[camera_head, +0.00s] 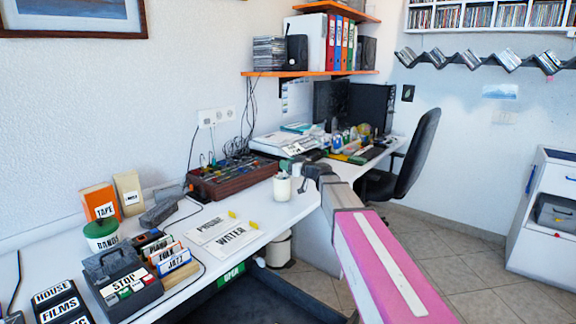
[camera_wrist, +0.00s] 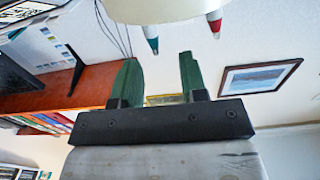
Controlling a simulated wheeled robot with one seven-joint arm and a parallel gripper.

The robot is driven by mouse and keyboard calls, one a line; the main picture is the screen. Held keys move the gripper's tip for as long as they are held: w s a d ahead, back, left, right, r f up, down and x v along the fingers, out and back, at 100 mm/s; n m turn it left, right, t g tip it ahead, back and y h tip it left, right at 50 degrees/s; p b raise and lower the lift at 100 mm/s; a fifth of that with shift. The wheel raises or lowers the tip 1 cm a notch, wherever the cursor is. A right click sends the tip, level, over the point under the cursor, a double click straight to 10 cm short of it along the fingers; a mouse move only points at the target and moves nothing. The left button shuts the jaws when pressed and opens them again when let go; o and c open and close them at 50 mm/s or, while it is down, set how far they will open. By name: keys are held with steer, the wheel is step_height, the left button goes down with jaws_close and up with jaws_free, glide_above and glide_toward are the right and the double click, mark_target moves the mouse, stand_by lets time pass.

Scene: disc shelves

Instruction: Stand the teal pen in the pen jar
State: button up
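The white pen jar (camera_head: 282,188) stands on the white desk, beside the front edge. It also shows upside down at the top of the wrist view (camera_wrist: 165,10). Two pen ends stick out past its rim there: one with a teal tip (camera_wrist: 153,45) and one mostly red (camera_wrist: 214,25). The teal-tipped one appears to be the teal pen, though most of it is hidden by the jar. My gripper (camera_wrist: 158,80) has green fingers held apart, with nothing seen between them. In the head view my gripper (camera_head: 290,163) is just above and behind the jar.
A dark red box of cables (camera_head: 232,178) stands left of the jar. PHONE and WATER cards (camera_head: 223,232) lie at front left. Behind are a printer (camera_head: 285,142) and monitors (camera_head: 370,105). An orange shelf (camera_head: 310,73) hangs above. A chair (camera_head: 405,160) stands right.

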steer(key=v, duration=1)
steer(key=shift+s+d, duration=0.25)
steer(key=shift+d, duration=0.05)
stand_by(0.4)
steer(key=s+f+m+g+h, duration=0.1)
steer(key=s+f+g+h, duration=0.15)
steer(key=f, duration=0.35)
steer(key=s+f+m+g+h, duration=0.1)
steer(key=s+f, duration=0.3)
steer(key=f, duration=0.2)
steer(key=s+d+f+m+g+h, duration=0.3)
steer(key=s+d+f+m+h, duration=0.1)
steer(key=s+f, duration=0.6)
steer(key=s+d+f+m+g+h, duration=0.4)
steer(key=s+d+f+h, duration=0.2)
steer(key=s+d+f, duration=0.2)
step_height(320, 180, down, 2)
steer(key=s, duration=0.3)
steer(key=shift+d+h, duration=0.2)
steer(key=shift+h, duration=0.15)
